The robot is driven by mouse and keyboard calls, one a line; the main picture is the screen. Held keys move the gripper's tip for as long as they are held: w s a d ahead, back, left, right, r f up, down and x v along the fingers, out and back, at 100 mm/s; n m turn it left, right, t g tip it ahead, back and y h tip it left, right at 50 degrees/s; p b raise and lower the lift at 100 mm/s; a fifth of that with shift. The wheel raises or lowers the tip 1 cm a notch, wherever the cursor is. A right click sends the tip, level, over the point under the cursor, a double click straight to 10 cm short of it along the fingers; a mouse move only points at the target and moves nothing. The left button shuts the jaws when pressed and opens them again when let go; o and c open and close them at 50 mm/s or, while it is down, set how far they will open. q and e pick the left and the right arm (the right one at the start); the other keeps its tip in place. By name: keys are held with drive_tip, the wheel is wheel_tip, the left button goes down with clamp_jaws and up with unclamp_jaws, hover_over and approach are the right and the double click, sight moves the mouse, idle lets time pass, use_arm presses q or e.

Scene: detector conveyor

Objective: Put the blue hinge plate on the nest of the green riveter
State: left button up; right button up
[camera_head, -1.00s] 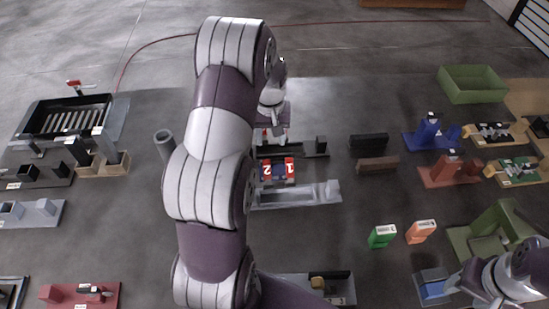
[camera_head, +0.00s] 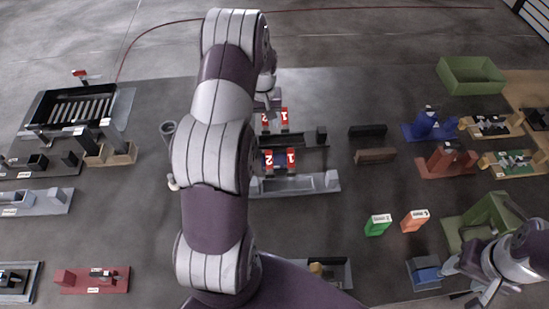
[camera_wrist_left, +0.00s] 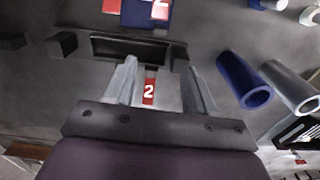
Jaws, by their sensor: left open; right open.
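A dark blue plate with red tags 1 and 2 (camera_head: 279,160) lies in the middle of the head view, between a black fixture and a grey one; part of it shows at the top of the left wrist view (camera_wrist_left: 145,18). I cannot tell whether it is the hinge plate. A green L-shaped machine (camera_head: 490,215), perhaps the riveter, stands at the lower right; its nest is not clear. My left gripper (camera_wrist_left: 158,72) is open and empty above a red tag 2 (camera_wrist_left: 149,92); its arm partly hides it in the head view. My right gripper (camera_head: 466,283) is open at the lower right.
A blue block in a grey tray (camera_head: 424,272) lies beside my right gripper. A blue fixture (camera_head: 430,127) and a red fixture (camera_head: 447,162) stand at the right. Green (camera_head: 377,225) and orange (camera_head: 414,221) boxes stand mid-right. My left arm hides much of the centre-left floor.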

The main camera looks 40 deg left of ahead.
sight(266, 147)
use_arm(q)
drive_tip(key=f+p, duration=0.1)
drive_tip(key=f, duration=0.3)
drive_tip(key=f+p, duration=0.2)
drive_tip(key=f, duration=0.2)
drive_tip(key=f+p, duration=0.1)
drive_tip(key=f, duration=0.3)
drive_tip(key=shift+s+d, duration=0.3)
drive_tip(key=shift+d, duration=0.05)
drive_tip(key=shift+w+f, duration=0.1)
clamp_jaws()
